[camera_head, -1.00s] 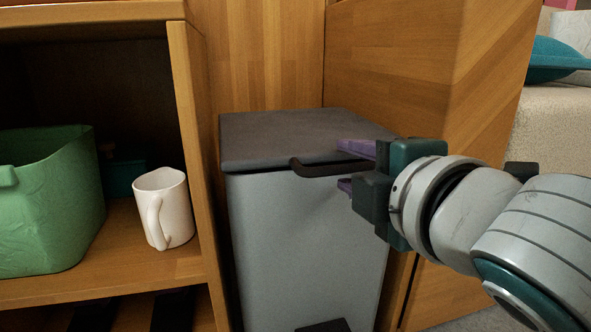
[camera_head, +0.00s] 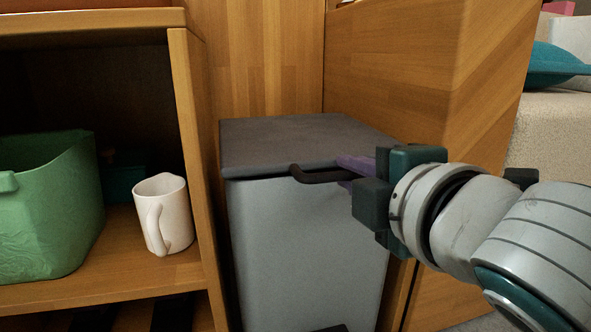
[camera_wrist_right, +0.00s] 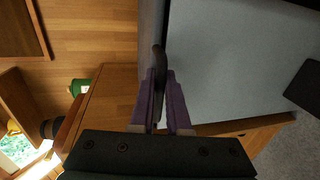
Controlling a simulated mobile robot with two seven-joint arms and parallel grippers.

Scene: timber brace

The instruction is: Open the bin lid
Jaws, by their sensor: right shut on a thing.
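The grey bin (camera_head: 300,245) stands between the shelf and a wooden panel. Its dark grey lid (camera_head: 285,138) lies flat and closed on top. A dark bar handle (camera_head: 322,175) sticks out at the lid's front edge; it also shows in the right wrist view (camera_wrist_right: 158,62). My right gripper (camera_head: 352,172) has its purple fingers shut on the right part of this handle. In the right wrist view the fingertips (camera_wrist_right: 162,80) lie on either side of the handle. My left gripper is not in view.
A wooden shelf (camera_head: 192,150) stands close on the left, holding a white mug (camera_head: 172,215) and a green basket (camera_head: 50,215). A wooden panel (camera_head: 400,65) stands close behind and right of the bin. Open room lies above the lid.

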